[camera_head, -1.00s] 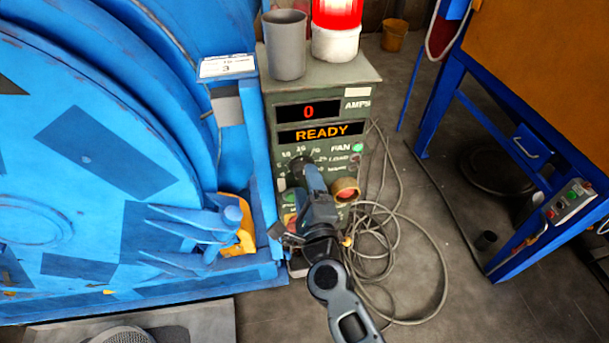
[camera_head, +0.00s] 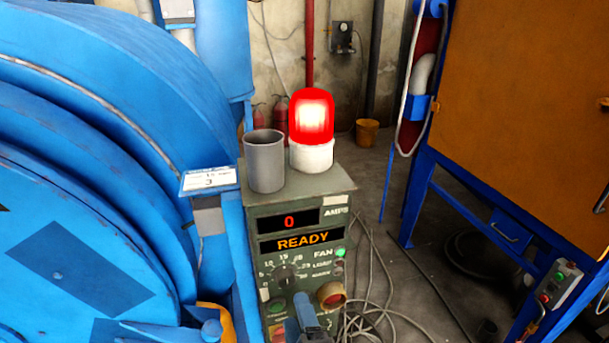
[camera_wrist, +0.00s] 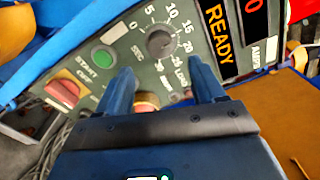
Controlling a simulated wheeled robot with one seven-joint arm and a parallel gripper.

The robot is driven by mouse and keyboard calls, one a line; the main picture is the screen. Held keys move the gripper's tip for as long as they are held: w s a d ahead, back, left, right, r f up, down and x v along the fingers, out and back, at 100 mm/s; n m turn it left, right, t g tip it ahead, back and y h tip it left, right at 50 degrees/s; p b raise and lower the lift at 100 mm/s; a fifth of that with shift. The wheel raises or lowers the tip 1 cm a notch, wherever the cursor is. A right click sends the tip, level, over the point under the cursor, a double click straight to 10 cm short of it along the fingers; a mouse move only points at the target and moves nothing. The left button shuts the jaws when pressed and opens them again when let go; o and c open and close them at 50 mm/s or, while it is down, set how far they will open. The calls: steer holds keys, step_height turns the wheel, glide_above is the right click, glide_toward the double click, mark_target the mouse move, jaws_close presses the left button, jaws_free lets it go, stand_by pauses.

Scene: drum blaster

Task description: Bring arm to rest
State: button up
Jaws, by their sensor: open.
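My gripper (camera_wrist: 160,80) is open and empty in the wrist view, with its two blue fingers apart and pointing at the control panel (camera_wrist: 128,75). In the head view my gripper (camera_head: 303,308) shows only at the bottom edge, in front of the lower panel; the rest of my arm is out of frame. The panel reads 0 AMPS and READY. A green START button (camera_wrist: 103,55) and a red-and-yellow switch (camera_wrist: 66,88) are at left. Whether the fingers touch the panel cannot be told.
A grey cup (camera_head: 264,162) and a lit red beacon (camera_head: 312,130) stand on the control box. The blue drum machine (camera_head: 90,150) is close at left. Cables (camera_head: 375,290) lie at right, before a blue-framed orange cabinet (camera_head: 530,110).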

steer(key=s+d+n+h, duration=0.3)
steer(key=s+d+n, duration=0.5)
steer(key=s+d, duration=0.95)
steer(key=s+d+r+n+g, duration=0.1)
steer(key=s+d+r+n, duration=0.1)
steer(key=s, duration=0.5)
steer(key=s+d+r+n+h, duration=0.1)
steer(key=s+d+r+n, duration=0.1)
steer(key=s+r+n, duration=0.3)
steer(key=s+d+r+n+g+h, duration=0.1)
steer(key=s+d+r+n, duration=0.1)
steer(key=s+r, duration=0.3)
steer(key=s+n, duration=0.1)
steer(key=s, duration=0.3)
steer(key=shift+s+r+g, duration=0.25)
steer(key=shift+s+g, duration=0.05)
